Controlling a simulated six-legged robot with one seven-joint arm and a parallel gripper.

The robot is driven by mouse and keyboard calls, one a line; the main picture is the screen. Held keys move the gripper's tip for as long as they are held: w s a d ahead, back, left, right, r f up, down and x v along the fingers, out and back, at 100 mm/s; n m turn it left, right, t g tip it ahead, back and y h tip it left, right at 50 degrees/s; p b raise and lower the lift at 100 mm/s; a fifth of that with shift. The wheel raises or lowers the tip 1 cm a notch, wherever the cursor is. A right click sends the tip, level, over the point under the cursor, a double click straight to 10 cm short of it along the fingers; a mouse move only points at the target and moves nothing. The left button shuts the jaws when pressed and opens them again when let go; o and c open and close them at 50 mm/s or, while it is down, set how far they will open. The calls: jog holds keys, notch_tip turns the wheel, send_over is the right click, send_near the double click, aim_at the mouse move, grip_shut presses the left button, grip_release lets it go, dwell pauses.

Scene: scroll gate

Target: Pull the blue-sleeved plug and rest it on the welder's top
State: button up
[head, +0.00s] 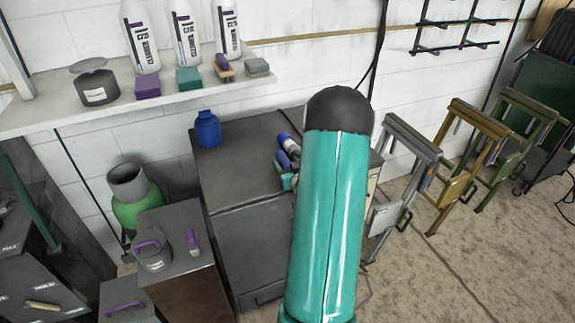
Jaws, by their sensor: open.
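I cannot make out a blue-sleeved plug in the head view. I cannot tell for sure which thing is the welder. A dark green boxy unit (541,92) stands at the far right, with a black cable (569,196) near the floor beside it. My teal arm with its black rounded joint fills the middle and hides part of the grey cabinet (240,179) and what lies behind. My gripper does not show clearly.
A blue bottle (208,129) and a cluster of blue, purple and teal items (286,150) are on the cabinet top. Grey (408,141), yellow (478,131) and green (526,112) folding stands are at right. A shelf (60,119) holds bottles. Floor at lower right is clear.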

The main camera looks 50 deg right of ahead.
jog(key=v, duration=1.4)
jog(key=shift+d+f, duration=0.1)
